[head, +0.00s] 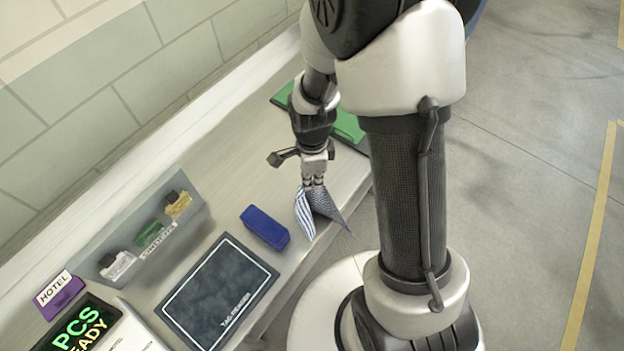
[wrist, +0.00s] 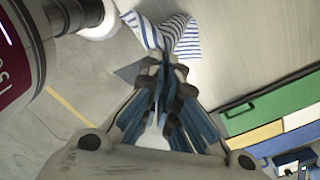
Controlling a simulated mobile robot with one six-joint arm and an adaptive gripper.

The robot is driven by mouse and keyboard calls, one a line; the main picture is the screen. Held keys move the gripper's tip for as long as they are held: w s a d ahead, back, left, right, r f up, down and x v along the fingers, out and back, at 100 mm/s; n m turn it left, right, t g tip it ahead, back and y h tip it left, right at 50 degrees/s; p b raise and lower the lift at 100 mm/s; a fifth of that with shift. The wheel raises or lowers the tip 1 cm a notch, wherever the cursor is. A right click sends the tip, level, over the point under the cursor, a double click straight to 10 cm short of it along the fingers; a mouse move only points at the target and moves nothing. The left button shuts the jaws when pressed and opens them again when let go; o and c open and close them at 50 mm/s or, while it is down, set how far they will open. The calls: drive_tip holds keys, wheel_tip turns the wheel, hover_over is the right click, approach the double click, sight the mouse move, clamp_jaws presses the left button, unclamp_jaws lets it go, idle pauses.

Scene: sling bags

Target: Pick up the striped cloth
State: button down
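The striped cloth (head: 304,214), white with blue stripes, hangs in folds from my gripper (head: 314,181), near the table's front edge. A darker, finely patterned fold (head: 329,207) spreads to its right and reaches past the edge. In the wrist view the cloth (wrist: 180,36) gathers to a point at the tips of my gripper (wrist: 166,66), whose fingers are close together on it. I cannot tell whether its lower edge touches the table.
A blue box (head: 265,228) and a dark tag-reader pad (head: 220,293) lie on the table (head: 246,190) nearby. A grey divided bin (head: 120,235) stands along the wall side. A green flat thing (head: 347,126) lies behind my gripper.

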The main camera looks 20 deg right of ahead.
wheel_tip(320, 180, up, 17)
drive_tip(key=p, duration=1.1)
drive_tip(key=shift+d, duration=0.1)
